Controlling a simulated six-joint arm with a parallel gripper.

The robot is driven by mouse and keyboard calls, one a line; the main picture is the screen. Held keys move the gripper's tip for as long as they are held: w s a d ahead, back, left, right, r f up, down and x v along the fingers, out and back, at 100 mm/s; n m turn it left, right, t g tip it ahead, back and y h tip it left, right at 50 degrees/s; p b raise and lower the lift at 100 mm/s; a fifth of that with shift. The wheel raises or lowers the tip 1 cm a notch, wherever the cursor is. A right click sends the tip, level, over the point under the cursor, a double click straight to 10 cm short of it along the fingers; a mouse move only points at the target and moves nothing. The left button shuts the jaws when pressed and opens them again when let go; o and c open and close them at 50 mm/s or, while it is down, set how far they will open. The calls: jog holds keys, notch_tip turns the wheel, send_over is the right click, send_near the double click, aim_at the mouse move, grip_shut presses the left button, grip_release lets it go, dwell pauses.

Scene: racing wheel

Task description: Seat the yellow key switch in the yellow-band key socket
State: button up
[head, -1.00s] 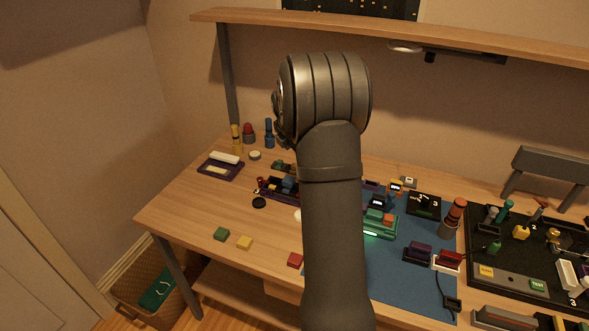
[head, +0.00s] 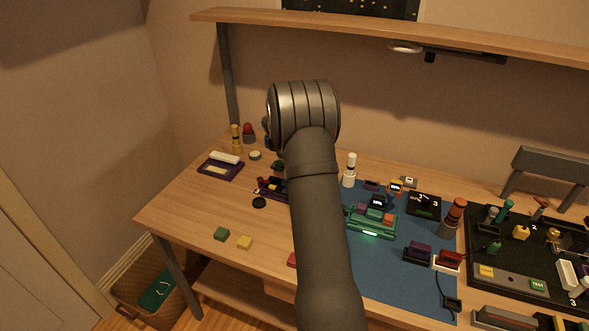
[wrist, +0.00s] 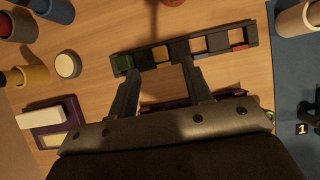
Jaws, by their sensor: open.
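A small yellow block (wrist: 160,53), which looks like the yellow key switch, sits in the second compartment from the left of a dark rack (wrist: 255,31) in the wrist view. My gripper (wrist: 160,68) is open, with its two fingertips on either side of this block's column, just short of the rack in the picture. I see nothing held. A dark purple piece (wrist: 175,101) shows partly behind the fingers. In the head view my arm hides the fingers and most of the rack. I cannot make out a yellow-band key socket.
A green unit with coloured blocks (head: 371,230) stands on the blue mat (head: 400,280). A white bottle (head: 349,170) stands right of my arm. The left tabletop is mostly bare.

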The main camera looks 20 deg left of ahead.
jog(key=shift+x, duration=2.95)
jog(key=shift+s+f, duration=0.1)
jog(key=shift+s, duration=0.1)
grip_shut()
